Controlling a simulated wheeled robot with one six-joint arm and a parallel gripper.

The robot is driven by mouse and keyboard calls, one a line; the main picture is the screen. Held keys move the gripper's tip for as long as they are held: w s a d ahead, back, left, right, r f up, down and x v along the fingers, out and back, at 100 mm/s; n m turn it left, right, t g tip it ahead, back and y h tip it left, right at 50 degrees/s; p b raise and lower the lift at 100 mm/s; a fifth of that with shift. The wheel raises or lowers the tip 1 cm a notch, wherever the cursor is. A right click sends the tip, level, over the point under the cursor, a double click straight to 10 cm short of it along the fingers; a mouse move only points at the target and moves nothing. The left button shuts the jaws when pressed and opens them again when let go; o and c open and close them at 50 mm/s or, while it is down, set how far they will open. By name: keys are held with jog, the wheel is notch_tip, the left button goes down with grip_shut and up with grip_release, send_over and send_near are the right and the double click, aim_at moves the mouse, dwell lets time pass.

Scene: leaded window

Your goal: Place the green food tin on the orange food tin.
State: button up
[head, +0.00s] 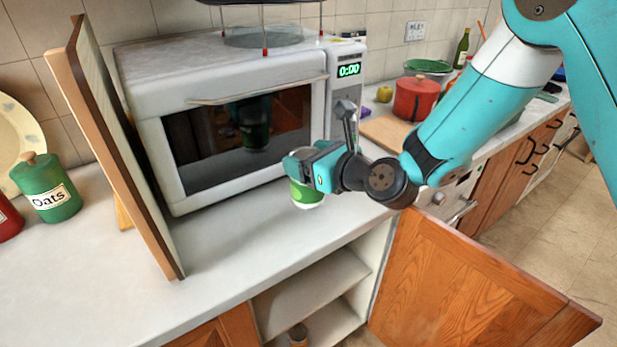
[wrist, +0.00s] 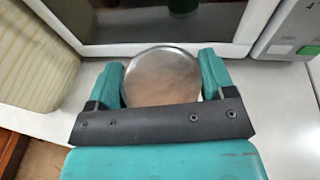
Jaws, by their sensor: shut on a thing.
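The green food tin (head: 306,194) is held in my gripper (head: 310,165), in front of the microwave in the head view. In the wrist view, the tin's round metal top (wrist: 162,77) shows between the two teal fingers of my gripper (wrist: 162,80), which are shut on its sides. The tin looks upright, and I cannot tell its exact height above the counter. A small tin with an orange-brown look (head: 298,335) shows at the bottom edge of the head view, inside the open cupboard; it may be the orange food tin. Most of it is cut off.
The microwave (head: 220,65) stands behind my gripper. A wooden board (head: 120,150) stands upright at its left. The cupboard door (head: 470,285) is swung open at lower right. A shelf (head: 310,280) inside the cupboard looks bare. The counter (head: 230,250) is clear in front of the microwave.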

jog(key=shift+f+b, duration=0.45)
jog(key=shift+f, duration=1.4)
jog(key=shift+f, duration=0.15)
jog(key=o, duration=1.3)
jog(key=shift+r, duration=0.2)
jog(key=shift+s+d+f+b, duration=0.1)
jog(key=shift+s+d+b, duration=0.1)
jog(key=shift+d+b, duration=0.1)
jog(key=b+v, duration=0.7)
jog(key=v, duration=0.4)
jog(key=shift+s+r, duration=0.2)
